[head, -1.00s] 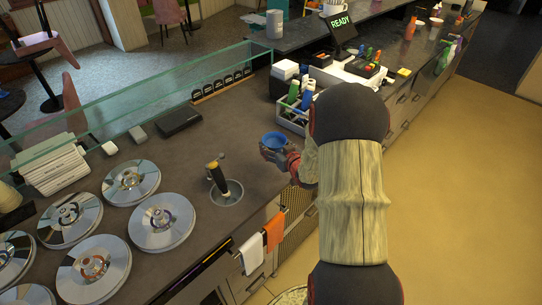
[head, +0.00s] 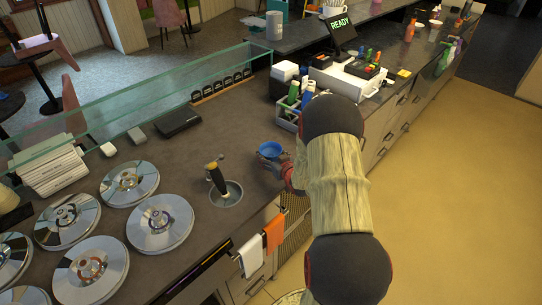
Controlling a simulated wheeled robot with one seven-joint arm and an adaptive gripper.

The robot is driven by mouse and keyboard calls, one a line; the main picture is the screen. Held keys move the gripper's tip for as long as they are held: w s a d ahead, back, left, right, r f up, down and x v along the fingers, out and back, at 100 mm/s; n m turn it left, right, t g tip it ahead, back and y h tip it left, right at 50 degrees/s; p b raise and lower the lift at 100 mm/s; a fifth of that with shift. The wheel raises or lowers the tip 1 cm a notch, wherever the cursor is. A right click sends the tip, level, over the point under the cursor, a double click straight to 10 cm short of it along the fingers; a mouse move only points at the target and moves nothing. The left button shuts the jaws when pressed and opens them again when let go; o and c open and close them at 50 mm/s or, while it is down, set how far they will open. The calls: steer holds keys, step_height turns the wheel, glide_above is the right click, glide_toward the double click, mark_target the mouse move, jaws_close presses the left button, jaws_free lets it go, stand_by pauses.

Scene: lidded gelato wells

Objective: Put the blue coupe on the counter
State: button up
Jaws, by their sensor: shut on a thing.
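The blue coupe (head: 270,149) is at the counter's right part, to the right of the scoop well. My gripper (head: 271,159) is shut on it from the right, and its fingers partly hide the lower part of the coupe. The coupe looks upright. It is low over the dark counter (head: 240,129), but I cannot tell whether its base touches. My arm comes in from the lower right.
A scoop well with a handle (head: 222,190) stands left of the coupe. Several round well lids (head: 161,222) lie further left. A bottle caddy (head: 288,117) stands behind the coupe. Orange (head: 274,232) and white (head: 251,255) towels hang at the front.

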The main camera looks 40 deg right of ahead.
steer(key=shift+f, duration=0.2)
steer(key=o, duration=1.2)
steer(key=shift+c, duration=0.2)
steer(key=shift+r, duration=0.1)
